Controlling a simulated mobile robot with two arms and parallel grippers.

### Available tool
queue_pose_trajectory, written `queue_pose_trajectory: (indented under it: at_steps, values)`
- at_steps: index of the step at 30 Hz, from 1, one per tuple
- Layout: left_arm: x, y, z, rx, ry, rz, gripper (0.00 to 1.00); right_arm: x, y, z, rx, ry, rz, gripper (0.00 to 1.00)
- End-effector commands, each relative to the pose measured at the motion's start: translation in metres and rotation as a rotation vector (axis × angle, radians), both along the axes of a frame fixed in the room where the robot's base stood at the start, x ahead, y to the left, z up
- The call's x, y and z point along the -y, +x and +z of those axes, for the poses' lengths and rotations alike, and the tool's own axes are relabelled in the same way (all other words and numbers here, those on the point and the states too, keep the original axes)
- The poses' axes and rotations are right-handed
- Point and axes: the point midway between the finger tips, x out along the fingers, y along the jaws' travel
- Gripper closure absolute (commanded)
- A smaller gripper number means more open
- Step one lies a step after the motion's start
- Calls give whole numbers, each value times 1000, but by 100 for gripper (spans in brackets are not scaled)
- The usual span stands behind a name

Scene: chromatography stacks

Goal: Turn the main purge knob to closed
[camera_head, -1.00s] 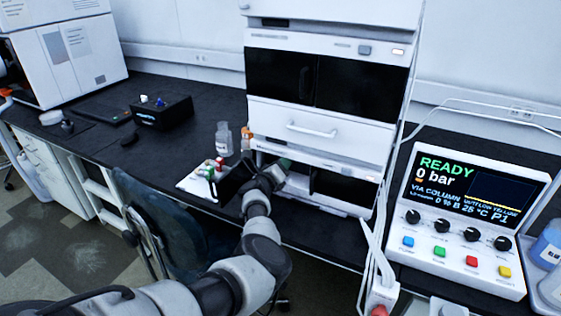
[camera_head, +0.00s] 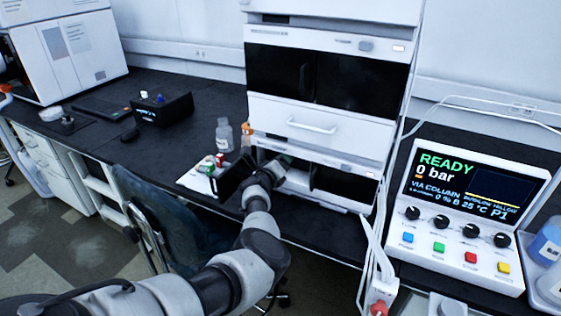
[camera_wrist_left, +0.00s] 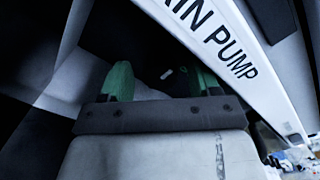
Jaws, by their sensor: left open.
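The main purge knob cannot be made out in either view. In the wrist view a white panel (camera_wrist_left: 225,45) carries lettering ending in "IN PUMP". My left gripper (camera_wrist_left: 163,82) shows two green fingertips standing apart with nothing clear between them, facing a dark recess. A small pale mark (camera_wrist_left: 167,73) lies beyond the tips, too blurred to name. In the head view my left gripper (camera_head: 283,163) is at the opening of the lowest module of the white instrument stack (camera_head: 320,107), and its tips are partly hidden. My right gripper is out of view.
A white tray (camera_head: 187,181) with small coloured-capped vials and a clear bottle (camera_head: 224,135) stand left of my gripper. A control box (camera_head: 468,220) with a READY, 0 bar screen stands at right. White cables hang along the stack's right side.

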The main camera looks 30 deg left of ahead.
Motion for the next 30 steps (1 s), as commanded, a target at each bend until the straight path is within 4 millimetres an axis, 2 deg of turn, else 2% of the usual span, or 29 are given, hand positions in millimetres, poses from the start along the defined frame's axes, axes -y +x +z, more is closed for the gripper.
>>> queue_pose_trajectory:
  at_steps: [4,8,14,21,25,30]
  values:
    - [1,-4,0,-1,1,0,37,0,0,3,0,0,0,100]
    - [2,-18,1,-3,3,1,37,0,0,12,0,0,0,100]
    - [4,-54,1,-4,3,1,37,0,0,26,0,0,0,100]
    - [6,-93,-1,-2,1,1,37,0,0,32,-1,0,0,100]
    - [6,-104,-1,-1,1,0,37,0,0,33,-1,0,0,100]
    - [7,-108,0,-1,-1,-1,37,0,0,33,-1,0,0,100]
